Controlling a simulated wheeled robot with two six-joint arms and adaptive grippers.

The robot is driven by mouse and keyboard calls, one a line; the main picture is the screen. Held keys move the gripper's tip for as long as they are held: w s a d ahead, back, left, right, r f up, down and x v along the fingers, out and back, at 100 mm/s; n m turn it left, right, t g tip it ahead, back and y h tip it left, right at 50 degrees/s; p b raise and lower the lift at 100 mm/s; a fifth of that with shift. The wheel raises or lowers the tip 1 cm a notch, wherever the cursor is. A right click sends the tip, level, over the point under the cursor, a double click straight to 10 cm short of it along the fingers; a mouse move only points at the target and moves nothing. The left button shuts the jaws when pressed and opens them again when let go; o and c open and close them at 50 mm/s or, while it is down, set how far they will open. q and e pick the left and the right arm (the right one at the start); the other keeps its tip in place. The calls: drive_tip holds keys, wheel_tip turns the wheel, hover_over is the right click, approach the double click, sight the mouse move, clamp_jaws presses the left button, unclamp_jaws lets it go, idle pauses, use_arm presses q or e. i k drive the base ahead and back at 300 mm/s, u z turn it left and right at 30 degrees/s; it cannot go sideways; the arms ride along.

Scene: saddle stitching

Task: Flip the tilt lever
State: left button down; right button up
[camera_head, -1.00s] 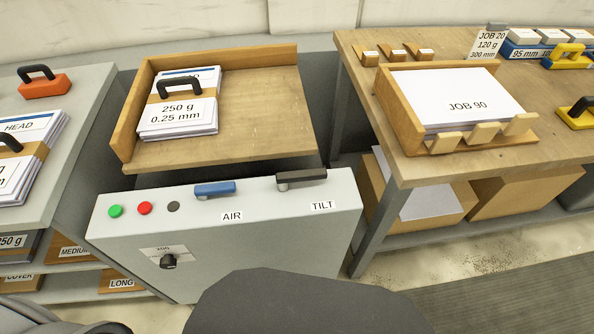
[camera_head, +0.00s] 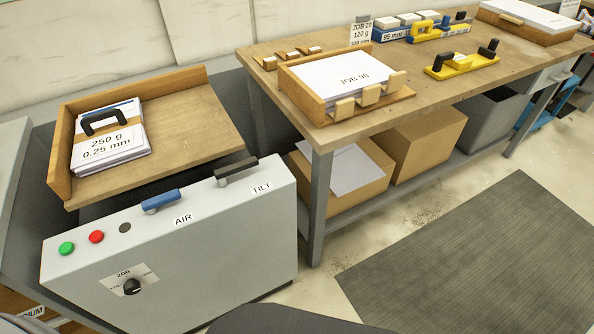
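The tilt lever (camera_head: 236,171) is a dark grey handle on top of the grey control box (camera_head: 200,250), at the right end above the TILT label (camera_head: 262,187). It lies low along the box top, its free end pointing up and right. The blue AIR lever (camera_head: 161,201) sits to its left. Behind the box is the wooden jogging tray (camera_head: 190,130), with a banded paper stack (camera_head: 112,145) labelled 250 g, 0.25 mm. Neither of my grippers is in view.
Green (camera_head: 66,248) and red (camera_head: 96,237) buttons and a dial (camera_head: 132,286) are on the box. A wooden bench (camera_head: 270,85) stands right, bearing the JOB 90 tray (camera_head: 310,110) and yellow tools (camera_head: 462,66). Cardboard boxes (camera_head: 425,140) sit below. The floor with a dark mat (camera_head: 460,250) is clear.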

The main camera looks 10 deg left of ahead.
sight(221, 174)
drive_tip(key=z, duration=0.6)
drive_tip(key=k, duration=0.85)
drive_tip(key=z, duration=0.7)
drive_tip(key=i, duration=1.65)
drive_tip(key=u, duration=1.35)
drive_tip(key=i, duration=0.6)
drive_tip(key=u, duration=0.7)
